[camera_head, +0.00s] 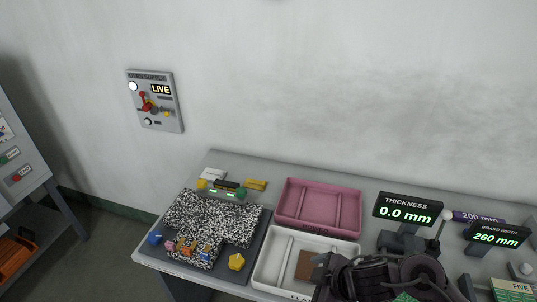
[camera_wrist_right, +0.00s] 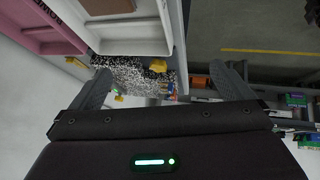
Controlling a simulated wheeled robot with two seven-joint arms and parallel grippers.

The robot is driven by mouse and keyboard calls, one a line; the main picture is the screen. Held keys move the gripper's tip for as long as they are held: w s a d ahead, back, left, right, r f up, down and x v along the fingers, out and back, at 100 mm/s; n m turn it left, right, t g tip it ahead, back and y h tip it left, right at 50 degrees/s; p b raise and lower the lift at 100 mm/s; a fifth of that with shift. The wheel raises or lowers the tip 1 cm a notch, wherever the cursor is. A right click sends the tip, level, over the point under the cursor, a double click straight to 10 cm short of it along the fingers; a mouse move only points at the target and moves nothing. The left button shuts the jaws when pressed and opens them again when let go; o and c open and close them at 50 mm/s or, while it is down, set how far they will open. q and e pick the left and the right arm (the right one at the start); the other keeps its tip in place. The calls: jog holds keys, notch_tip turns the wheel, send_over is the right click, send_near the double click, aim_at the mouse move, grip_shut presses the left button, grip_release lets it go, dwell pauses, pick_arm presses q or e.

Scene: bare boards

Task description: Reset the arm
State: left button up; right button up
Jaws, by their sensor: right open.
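My right gripper (camera_wrist_right: 165,82) is open, its two dark fingers spread wide in the right wrist view with nothing between them. Beyond the fingers, a black-and-white speckled board piece and a yellow part show at a distance. In the head view, dark links of my right arm cover the lower right, over the front of the white tray (camera_head: 257,272). The fingertips cannot be made out there. My left gripper is not in view.
The grey table holds a speckled T-shaped board (camera_head: 212,222), a pink tray (camera_head: 318,207), a thickness display (camera_head: 407,209) and a board-width display (camera_head: 497,236). A yellow block (camera_head: 236,262) lies near the front edge. A switch panel (camera_head: 155,101) reading LIVE hangs on the wall.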

jog(key=s+d+r+m+g+h, duration=0.15)
jog(key=s+d+m+h, duration=0.35)
jog(key=s+d+m, duration=0.6)
notch_tip(320, 180, down, 36)
jog(key=s+a+g+b, duration=0.1)
jog(key=s+b, duration=0.1)
jog(key=b, duration=0.4)
pick_arm(q)
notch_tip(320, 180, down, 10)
jog(key=b, duration=0.4)
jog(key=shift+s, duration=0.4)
pick_arm(e)
jog(key=s+d+f+g, duration=0.1)
jog(key=s+d+f, duration=0.2)
jog(key=s+f, duration=1.6)
notch_tip(320, 180, down, 3)
jog(key=shift+r+m, duration=0.2)
jog(key=shift+m, duration=0.1)
